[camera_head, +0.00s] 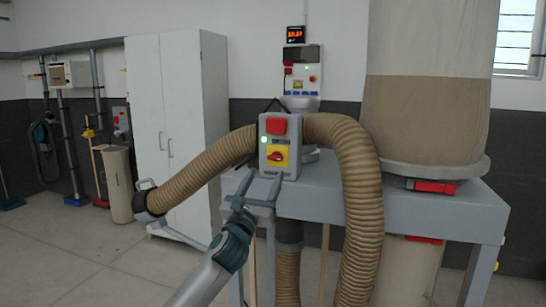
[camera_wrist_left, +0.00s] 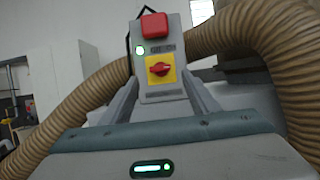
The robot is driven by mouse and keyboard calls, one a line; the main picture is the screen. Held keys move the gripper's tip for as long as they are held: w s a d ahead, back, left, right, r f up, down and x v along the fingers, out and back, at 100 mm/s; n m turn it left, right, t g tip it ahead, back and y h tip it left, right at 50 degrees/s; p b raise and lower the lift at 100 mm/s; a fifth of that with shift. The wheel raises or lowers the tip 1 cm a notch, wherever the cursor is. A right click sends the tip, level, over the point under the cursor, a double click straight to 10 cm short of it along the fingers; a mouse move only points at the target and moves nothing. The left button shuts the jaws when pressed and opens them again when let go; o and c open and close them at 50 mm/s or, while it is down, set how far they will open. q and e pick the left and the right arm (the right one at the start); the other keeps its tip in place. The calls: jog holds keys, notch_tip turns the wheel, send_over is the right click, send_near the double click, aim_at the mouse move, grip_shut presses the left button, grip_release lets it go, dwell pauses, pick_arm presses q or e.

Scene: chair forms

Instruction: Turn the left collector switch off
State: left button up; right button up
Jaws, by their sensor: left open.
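A grey switch box (camera_head: 264,131) stands at the front of the dust collector, between two bends of hose. It carries a red rotary switch knob (camera_head: 276,157) on a yellow plate, with a red block above and a lit green lamp (camera_head: 264,140). The knob looks turned roughly sideways; it also shows in the left wrist view (camera_wrist_left: 158,69). My left gripper (camera_head: 261,181) is open and empty, just below and in front of the box. In the left wrist view its fingers (camera_wrist_left: 162,103) spread to both sides of the box's lower part, below the knob. My right gripper is out of view.
A thick tan hose (camera_head: 362,200) arches over the grey collector frame (camera_head: 440,213) and also runs left of the box. A large filter bag (camera_head: 425,110) stands at the right. A white cabinet (camera_head: 180,90) stands behind. The floor at the left is open.

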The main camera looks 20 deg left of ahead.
aim_at(274, 158)
pick_arm(q)
jog(key=p+x, duration=0.2)
jog(key=x, duration=0.6)
jog(key=shift+c, duration=0.3)
jog(key=c, duration=1)
